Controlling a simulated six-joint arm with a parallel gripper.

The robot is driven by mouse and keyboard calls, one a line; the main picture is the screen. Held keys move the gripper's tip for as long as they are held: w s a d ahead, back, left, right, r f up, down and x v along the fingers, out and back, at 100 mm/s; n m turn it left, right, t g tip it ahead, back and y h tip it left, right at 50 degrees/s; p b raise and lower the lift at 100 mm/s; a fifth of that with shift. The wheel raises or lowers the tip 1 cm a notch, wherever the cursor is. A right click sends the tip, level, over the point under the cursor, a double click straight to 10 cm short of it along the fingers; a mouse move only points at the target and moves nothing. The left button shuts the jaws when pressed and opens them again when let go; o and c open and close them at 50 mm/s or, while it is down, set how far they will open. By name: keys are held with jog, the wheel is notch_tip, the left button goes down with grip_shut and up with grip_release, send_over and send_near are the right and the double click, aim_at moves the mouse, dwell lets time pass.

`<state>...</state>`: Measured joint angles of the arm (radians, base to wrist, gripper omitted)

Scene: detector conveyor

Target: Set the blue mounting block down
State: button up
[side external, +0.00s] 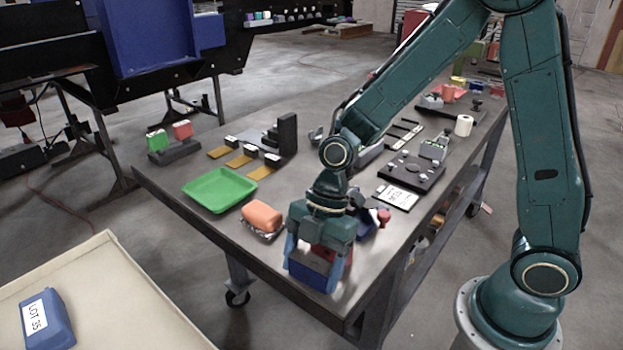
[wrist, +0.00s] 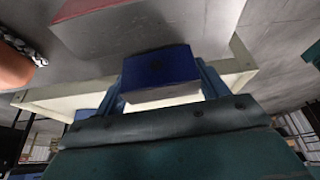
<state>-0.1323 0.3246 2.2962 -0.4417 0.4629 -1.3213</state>
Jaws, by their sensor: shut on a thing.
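My gripper (side external: 313,264) is low over the near end of the dark table, with its blue fingers closed on the sides of the blue mounting block (side external: 310,276). In the wrist view the block (wrist: 160,68) sits between the fingers of my gripper (wrist: 162,85), its dark blue face showing a small round mark and a pale lower face. A red block (side external: 326,256) shows behind it between the fingers, and also at the top of the wrist view (wrist: 95,8). I cannot tell whether the blue block touches the table.
An orange rounded piece (side external: 262,217) on a crumpled metallic base stands close left of my gripper. A green tray (side external: 220,190) lies farther left. A black plate fixture (side external: 411,172) and white label card (side external: 397,197) are to the right. A cream tray (side external: 110,262) holds a blue "LOT 35" block (side external: 47,320).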

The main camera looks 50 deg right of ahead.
jog(key=shift+f, duration=0.2)
jog(key=o, duration=1.2)
jog(key=shift+c, duration=0.2)
jog(key=shift+r, duration=0.1)
jog(key=v, duration=1.3)
jog(key=shift+d+r, duration=0.2)
jog(key=shift+r, duration=0.1)
